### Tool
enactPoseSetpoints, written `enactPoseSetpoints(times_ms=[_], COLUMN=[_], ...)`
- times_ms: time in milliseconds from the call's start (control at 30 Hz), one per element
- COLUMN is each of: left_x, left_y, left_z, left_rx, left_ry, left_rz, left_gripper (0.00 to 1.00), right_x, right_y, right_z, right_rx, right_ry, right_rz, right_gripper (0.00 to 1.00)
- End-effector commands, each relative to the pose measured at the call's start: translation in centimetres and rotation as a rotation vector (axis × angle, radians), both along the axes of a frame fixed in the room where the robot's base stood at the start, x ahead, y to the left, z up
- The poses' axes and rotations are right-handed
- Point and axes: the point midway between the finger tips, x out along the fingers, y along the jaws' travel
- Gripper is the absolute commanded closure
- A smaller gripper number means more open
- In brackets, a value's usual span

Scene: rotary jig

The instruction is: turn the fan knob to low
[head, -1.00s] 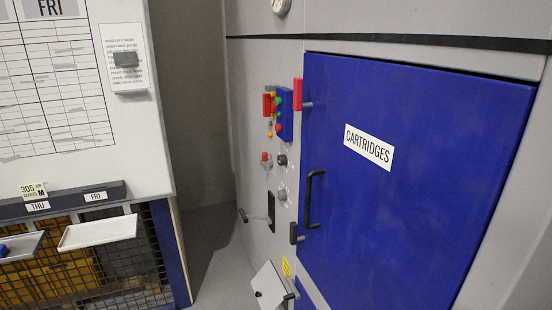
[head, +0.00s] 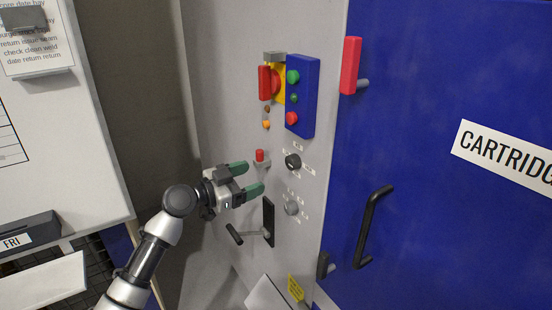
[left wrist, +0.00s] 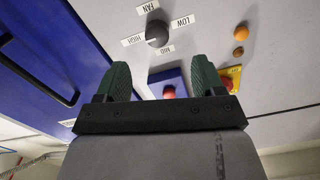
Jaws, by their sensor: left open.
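The fan knob (head: 293,161) is a dark round knob on the grey panel, below the blue button box. It also shows in the left wrist view (left wrist: 157,33), where the labels FAN, LOW, MID and HIGH surround it. I cannot tell for sure which label its pointer faces. My left gripper (head: 246,179) has green fingers and is open and empty. It is left of the knob in the head view and apart from it. In the left wrist view the knob lies beyond the gap between the fingertips (left wrist: 161,78). My right gripper is out of view.
A grey knob (head: 291,208) is below the fan knob. A small red-topped switch (head: 260,156) sits close to my left fingers. A lever (head: 250,234) projects below them. The blue button box (head: 302,97) is above; the blue cartridges door (head: 440,110) with a black handle (head: 372,225) is right.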

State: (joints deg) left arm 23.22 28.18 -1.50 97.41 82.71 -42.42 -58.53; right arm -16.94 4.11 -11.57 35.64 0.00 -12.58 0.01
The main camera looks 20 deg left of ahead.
Motion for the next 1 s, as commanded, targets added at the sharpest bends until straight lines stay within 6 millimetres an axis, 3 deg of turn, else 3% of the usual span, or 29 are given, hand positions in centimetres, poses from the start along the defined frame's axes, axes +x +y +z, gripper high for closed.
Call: enactPoseSetpoints(times_ms=[167, 600, 1000], left_x=[1.2, 7.3, 8.4], left_y=[-1.1, -5.8, -6.7], left_z=[0.7, 0.6, 0.3], left_rx=[-0.003, -0.002, 0.0], left_ry=[-0.008, -0.006, -0.005], left_rz=[-0.008, -0.005, -0.004], left_gripper=[0.31, 0.31, 0.31], right_x=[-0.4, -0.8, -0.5], right_y=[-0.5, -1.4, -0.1], right_z=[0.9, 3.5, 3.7], right_rx=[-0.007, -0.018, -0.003], right_ry=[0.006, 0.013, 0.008], right_rz=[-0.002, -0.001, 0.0], right_gripper=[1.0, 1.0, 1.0])
